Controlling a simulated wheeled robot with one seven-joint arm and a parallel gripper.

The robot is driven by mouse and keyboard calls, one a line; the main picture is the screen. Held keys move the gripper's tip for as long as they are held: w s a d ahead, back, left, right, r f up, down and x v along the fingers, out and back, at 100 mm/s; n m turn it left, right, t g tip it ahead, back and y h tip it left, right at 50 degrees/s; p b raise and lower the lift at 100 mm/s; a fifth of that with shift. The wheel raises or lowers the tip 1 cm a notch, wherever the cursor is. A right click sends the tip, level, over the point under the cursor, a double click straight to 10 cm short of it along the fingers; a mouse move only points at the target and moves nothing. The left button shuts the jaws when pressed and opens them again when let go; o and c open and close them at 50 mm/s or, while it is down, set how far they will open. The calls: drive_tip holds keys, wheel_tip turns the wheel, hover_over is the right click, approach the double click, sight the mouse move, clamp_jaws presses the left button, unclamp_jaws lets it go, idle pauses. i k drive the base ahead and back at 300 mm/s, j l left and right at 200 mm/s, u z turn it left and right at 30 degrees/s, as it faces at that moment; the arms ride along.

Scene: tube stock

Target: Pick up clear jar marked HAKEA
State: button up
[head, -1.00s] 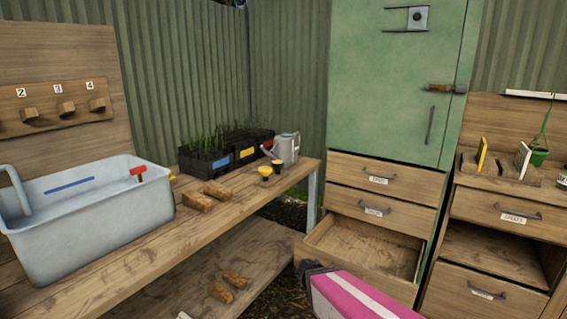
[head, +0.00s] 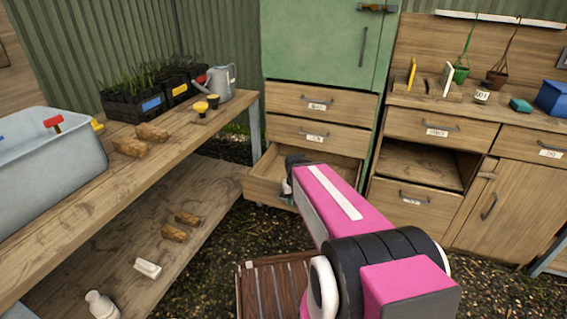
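I cannot make out a clear jar marked HAKEA in the head view. A small pale container with a dark marking (head: 481,97) stands on the right-hand counter; its lettering is too small to read. My gripper (head: 287,188) is a small dark shape at the far end of my pink arm, over or in front of the open bottom drawer (head: 262,190) under the green cabinet. My arm hides part of that drawer. I cannot tell whether the fingers are open or shut.
The left bench (head: 150,165) holds a grey tub (head: 50,160), wooden blocks (head: 150,132), plant trays (head: 130,108), a watering can (head: 222,85) and small yellow-topped pots (head: 201,108). A white bottle (head: 102,306) is on its lower shelf. The right counter has an open compartment (head: 420,165).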

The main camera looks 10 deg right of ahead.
sight(483, 92)
drive_tip(key=z, duration=1.8)
